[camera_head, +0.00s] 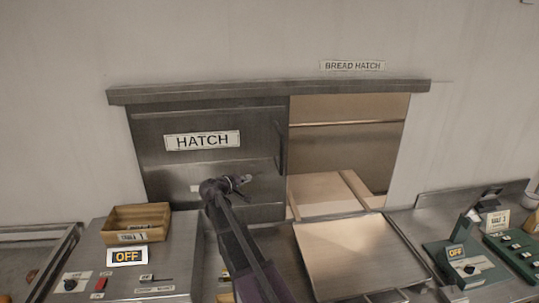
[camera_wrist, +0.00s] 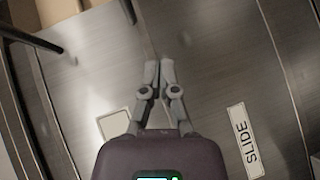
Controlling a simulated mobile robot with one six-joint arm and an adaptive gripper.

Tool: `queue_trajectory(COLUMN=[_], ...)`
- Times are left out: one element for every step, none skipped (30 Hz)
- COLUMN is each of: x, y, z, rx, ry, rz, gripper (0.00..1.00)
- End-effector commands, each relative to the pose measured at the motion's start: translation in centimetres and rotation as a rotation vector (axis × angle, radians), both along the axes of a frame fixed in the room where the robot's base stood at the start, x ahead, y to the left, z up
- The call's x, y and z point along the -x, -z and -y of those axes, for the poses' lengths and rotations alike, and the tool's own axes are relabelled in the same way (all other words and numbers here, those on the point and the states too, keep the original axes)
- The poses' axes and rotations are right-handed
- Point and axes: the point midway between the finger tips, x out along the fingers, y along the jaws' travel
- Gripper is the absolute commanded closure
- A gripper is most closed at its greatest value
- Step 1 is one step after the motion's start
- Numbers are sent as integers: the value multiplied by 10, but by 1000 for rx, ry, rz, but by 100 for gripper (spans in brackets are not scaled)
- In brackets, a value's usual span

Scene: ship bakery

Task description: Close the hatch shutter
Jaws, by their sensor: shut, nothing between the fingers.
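The hatch shutter (camera_head: 210,118), a grey metal panel labelled HATCH, covers the left part of the wall opening. The right part of the opening (camera_head: 345,145) is uncovered and shows a tan interior. A dark upright handle (camera_head: 279,148) is near the shutter's right edge. My gripper (camera_head: 246,180) is in front of the shutter's lower right part, left of and below the handle. In the wrist view my gripper (camera_wrist: 160,75) is shut and empty over the metal panel, with a SLIDE label (camera_wrist: 244,142) to its right. I cannot tell whether the fingertips touch the panel.
A metal rail (camera_head: 270,91) runs above the opening. Below are a tan-topped tray (camera_head: 355,252), a small wooden box (camera_head: 137,222) and an OFF sign (camera_head: 127,256) on the left counter. Green control boxes (camera_head: 466,265) stand at right. Shelf boards show inside the opening.

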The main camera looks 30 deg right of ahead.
Motion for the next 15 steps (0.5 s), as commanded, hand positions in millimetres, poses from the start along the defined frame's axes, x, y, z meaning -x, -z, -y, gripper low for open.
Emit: queue_trajectory(x=[-12,-16,-20,-23,-25,-27,-28,-28,-29,-29,-29,-28,-28,-28,-28], y=[-14,-19,-24,-27,-30,-32,-33,-34,-35,-35,-34,-34,-34,-34,-34], z=[2,2,3,3,4,4,4,4,4,4,4,4,3,3,3], rx=[35,54,77,89,101,111,117,122,125,126,126,126,125,125,125], ry=[-10,-17,-24,-28,-32,-35,-38,-39,-40,-41,-41,-41,-41,-41,-41], rz=[4,5,7,8,9,9,10,10,11,10,10,10,10,10,11], gripper=[100,100,100,100,100,100,100,100,100,100,100,100,100,100,100])
